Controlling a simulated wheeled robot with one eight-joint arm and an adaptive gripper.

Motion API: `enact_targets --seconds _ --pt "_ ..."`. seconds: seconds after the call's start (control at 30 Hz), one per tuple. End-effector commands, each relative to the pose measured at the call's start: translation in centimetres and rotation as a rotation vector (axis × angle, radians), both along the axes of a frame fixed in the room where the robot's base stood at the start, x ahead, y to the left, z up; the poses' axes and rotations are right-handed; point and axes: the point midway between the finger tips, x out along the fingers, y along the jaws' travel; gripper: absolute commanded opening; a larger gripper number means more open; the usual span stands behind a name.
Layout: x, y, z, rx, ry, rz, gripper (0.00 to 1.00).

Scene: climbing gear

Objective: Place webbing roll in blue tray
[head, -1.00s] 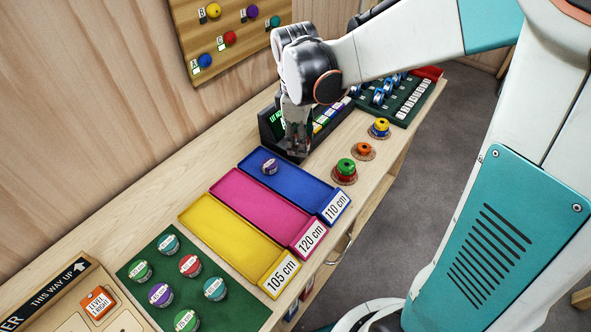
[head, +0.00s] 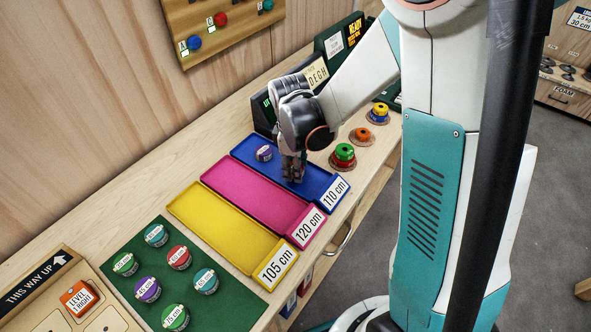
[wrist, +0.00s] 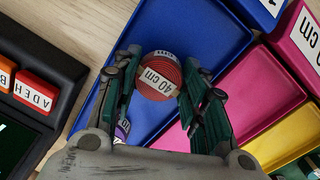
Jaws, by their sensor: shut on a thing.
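My gripper (head: 293,177) points down over the blue tray (head: 331,200), toward its end with the 110 cm label. In the wrist view my gripper (wrist: 160,85) is shut on a red webbing roll (wrist: 160,78) marked 40 cm, between its two green-padded fingers. The blue tray (wrist: 195,35) lies beneath the roll. I cannot tell whether the roll touches the tray floor. In the head view the held roll is hidden by the fingers. A purple roll (head: 264,153) lies in the blue tray, left of my gripper; it shows partly behind a finger in the wrist view (wrist: 122,128).
A pink tray (head: 255,192) marked 120 cm and a yellow tray (head: 225,225) marked 105 cm lie alongside. A green mat (head: 235,305) holds several rolls. Stacked coloured rings (head: 344,156) stand right of the blue tray. A black rack (wrist: 40,85) is close by.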

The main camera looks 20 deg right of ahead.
Motion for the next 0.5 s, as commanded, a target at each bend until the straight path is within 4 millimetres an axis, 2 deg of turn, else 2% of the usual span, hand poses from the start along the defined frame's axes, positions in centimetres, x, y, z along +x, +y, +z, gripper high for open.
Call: enact_targets --seconds 0.07,0.43,0.47,0.5 --pt "-0.03 -0.01 -0.81 0.000 0.000 0.000 0.12" --pt "-0.04 0.00 -1.10 0.000 0.000 0.000 0.12" --pt "-0.03 0.00 -1.00 0.000 0.000 0.000 0.46" --pt "-0.03 0.00 -0.96 0.000 0.000 0.000 0.48"
